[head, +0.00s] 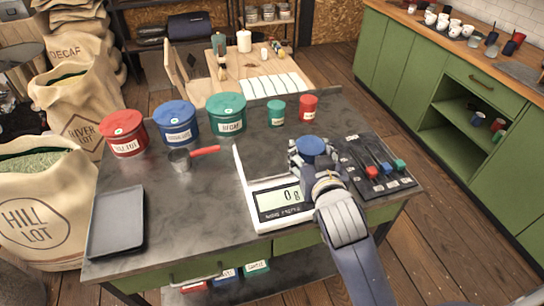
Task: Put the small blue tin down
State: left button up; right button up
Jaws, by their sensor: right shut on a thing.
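The small blue tin (312,147) shows its round blue lid at the fingertips of my right gripper (312,158). The right gripper is shut on the tin, above the right part of the white scale (282,222). The scale's display (278,200) reads 0 g. The gripper hides the tin's lower side, so I cannot tell whether it touches anything below. My left gripper is not in view.
A large red tin (123,133), blue tin (176,122) and green tin (226,114) line the worktop's back, with a small green tin (276,113) and small red tin (308,108). A scoop (180,159), grey tray (117,222) and slider panel (374,168) lie nearby.

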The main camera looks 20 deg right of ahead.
jog(key=shift+a, duration=0.25)
jog(key=w+f+p, duration=0.1)
jog(key=w, duration=0.4)
jog(key=w+a+f+p, duration=0.1)
jog(key=w+f+p, duration=0.1)
jog(key=w, duration=0.3)
jog(key=w+f+p, duration=0.1)
jog(key=w+p, duration=0.1)
jog(key=w, duration=0.3)
jog(key=shift+w+a+f, duration=0.2)
jog(key=shift+a+f, duration=0.15)
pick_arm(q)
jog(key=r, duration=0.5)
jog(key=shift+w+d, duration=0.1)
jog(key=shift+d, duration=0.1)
pick_arm(e)
jog(key=shift+f, duration=0.2)
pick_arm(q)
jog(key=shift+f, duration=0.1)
pick_arm(e)
jog(key=shift+f, duration=0.2)
jog(key=o, duration=1.2)
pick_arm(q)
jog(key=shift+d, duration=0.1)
